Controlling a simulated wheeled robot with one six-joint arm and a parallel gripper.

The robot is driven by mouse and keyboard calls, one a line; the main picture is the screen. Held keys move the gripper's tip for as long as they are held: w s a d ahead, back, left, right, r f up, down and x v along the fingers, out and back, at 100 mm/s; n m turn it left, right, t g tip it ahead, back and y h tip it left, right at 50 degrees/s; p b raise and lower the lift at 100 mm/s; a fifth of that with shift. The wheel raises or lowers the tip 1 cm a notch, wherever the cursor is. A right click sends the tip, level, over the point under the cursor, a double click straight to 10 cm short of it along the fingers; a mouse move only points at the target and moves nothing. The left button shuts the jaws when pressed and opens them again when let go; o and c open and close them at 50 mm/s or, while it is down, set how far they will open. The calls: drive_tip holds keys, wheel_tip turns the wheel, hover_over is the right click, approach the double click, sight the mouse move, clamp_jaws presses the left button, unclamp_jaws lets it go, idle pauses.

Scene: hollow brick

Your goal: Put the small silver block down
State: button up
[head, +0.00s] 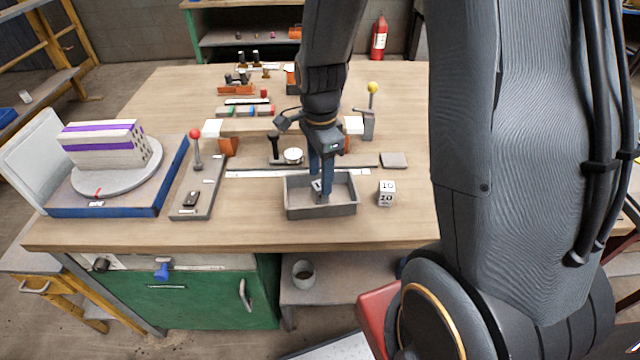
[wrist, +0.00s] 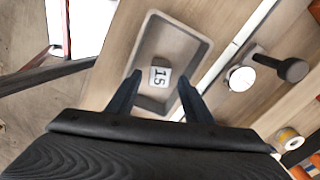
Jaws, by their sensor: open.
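A small silver-white block marked 15 (wrist: 159,77) lies on the floor of a shallow grey tray (wrist: 197,47). In the head view the block (head: 315,185) is partly hidden by my fingers, inside the tray (head: 320,211) near the table's front edge. My gripper (head: 321,190) points down into the tray with its two blue fingers apart. In the wrist view my gripper (wrist: 160,82) is open, with one finger on each side of the block. A gap shows between the block and each finger there, and nothing is held.
A pale block marked 10 (head: 387,193) stands right of the tray. A grey fixture with a red-knobbed lever (head: 196,150) is to the left, beyond it a round turntable (head: 118,178) bearing a striped brick. A white disc (head: 292,155) and yellow-knobbed lever (head: 372,100) stand behind.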

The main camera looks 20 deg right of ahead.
wheel_tip(320, 180, up, 7)
drive_tip(key=b, duration=0.1)
drive_tip(key=s+f+n+t, duration=0.1)
drive_tip(key=s+n, duration=0.8)
drive_tip(key=n, duration=0.8)
drive_tip(key=shift+s, duration=0.2)
idle(0.5)
